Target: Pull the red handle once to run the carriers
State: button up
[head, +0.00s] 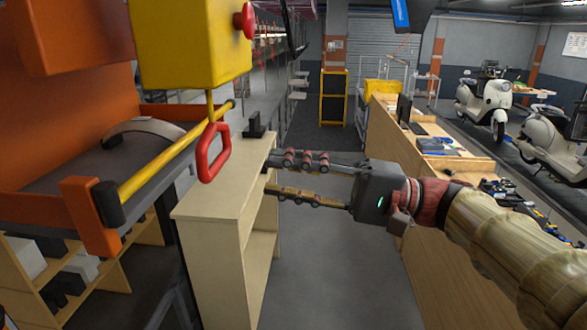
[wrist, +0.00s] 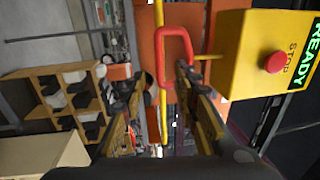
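The red handle (head: 202,158) is a loop hanging on a yellow rod below a yellow box (head: 185,45). In the wrist view the red handle (wrist: 161,50) shows ahead of the fingertips, its lower part close to the right finger. My gripper (head: 269,173) is open and empty, its two fingers apart and pointing left toward the handle. In the head view a gap shows between the fingertips and the handle. In the wrist view my gripper (wrist: 158,82) has the handle's lower end near the space between its tips. I cannot tell any contact.
The yellow box bears a red stop button (wrist: 275,62) and a sign reading READY (wrist: 316,48). A yellow bar (head: 165,165) runs beside the handle along the orange machine. A wooden shelf (head: 215,203) stands below the fingers. A wooden counter (head: 425,150) is at right.

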aim_at(221, 163)
jog(key=a, duration=0.6)
jog(key=w+a+r, duration=0.1)
jog(key=a, duration=0.2)
jog(key=shift+a+r+p, duration=0.1)
jog(key=shift+a+p, duration=0.2)
jog(key=shift+a, duration=0.1)
jog(key=shift+s+r, duration=0.1)
jog(key=shift+c, duration=1.4)
grip_shut()
